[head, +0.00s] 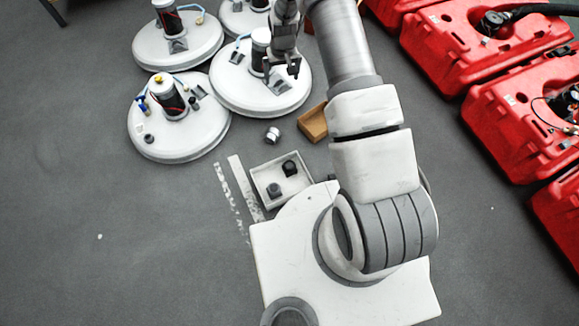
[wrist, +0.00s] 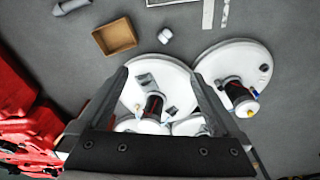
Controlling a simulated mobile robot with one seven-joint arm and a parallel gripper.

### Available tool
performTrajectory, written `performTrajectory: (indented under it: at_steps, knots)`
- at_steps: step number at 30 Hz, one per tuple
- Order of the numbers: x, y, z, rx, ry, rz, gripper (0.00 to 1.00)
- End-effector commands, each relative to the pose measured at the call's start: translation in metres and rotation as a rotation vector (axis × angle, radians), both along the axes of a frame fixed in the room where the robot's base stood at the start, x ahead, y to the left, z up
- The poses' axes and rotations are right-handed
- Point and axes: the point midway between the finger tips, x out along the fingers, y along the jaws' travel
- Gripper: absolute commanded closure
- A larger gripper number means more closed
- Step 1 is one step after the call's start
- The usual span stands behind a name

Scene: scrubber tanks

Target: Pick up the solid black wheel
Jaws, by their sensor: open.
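Two small black parts sit in a white tray (head: 257,186) on the floor, one toward the back right (head: 290,168) and one toward the front left (head: 274,190). Both look like dark wheels or knobs; I cannot tell which is the solid black wheel. My gripper (head: 282,70) is open and empty, held over the big white disc (head: 235,95) behind the tray. In the wrist view its fingers (wrist: 158,78) frame that disc, with nothing between them. There only the tray's edge (wrist: 172,2) shows at the top, and the black parts are out of view.
A brown open box (head: 313,122) and a small white-grey part (head: 272,135) lie between the disc and the tray. Another white disc (head: 178,145) is at left. Red cases (head: 510,110) line the right. Floor left of the tray is mostly clear.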

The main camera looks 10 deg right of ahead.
Motion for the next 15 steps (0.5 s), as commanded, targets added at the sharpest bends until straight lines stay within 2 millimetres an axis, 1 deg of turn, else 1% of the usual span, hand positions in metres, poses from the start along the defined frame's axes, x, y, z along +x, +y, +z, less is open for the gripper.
performTrajectory:
  at_steps: [1, 2, 3, 5, 6, 8, 9, 11, 12, 15]
  knots:
    - [-0.004, 0.000, -0.033, -0.001, 0.016, 0.000, 0.00]
    - [-0.006, 0.000, -0.047, -0.001, 0.021, -0.001, 0.00]
    - [-0.009, 0.000, -0.067, -0.002, 0.030, -0.001, 0.00]
    - [-0.014, -0.001, -0.096, -0.003, 0.040, -0.001, 0.00]
    - [-0.019, -0.001, -0.116, -0.004, 0.048, -0.002, 0.00]
    - [-0.026, -0.001, -0.145, -0.004, 0.059, -0.002, 0.00]
    - [-0.032, -0.001, -0.164, -0.005, 0.068, -0.002, 0.00]
    - [-0.041, -0.002, -0.193, -0.006, 0.078, -0.003, 0.00]
    - [-0.047, -0.002, -0.210, -0.007, 0.084, -0.003, 0.00]
    - [-0.064, -0.002, -0.250, -0.007, 0.100, -0.004, 0.00]
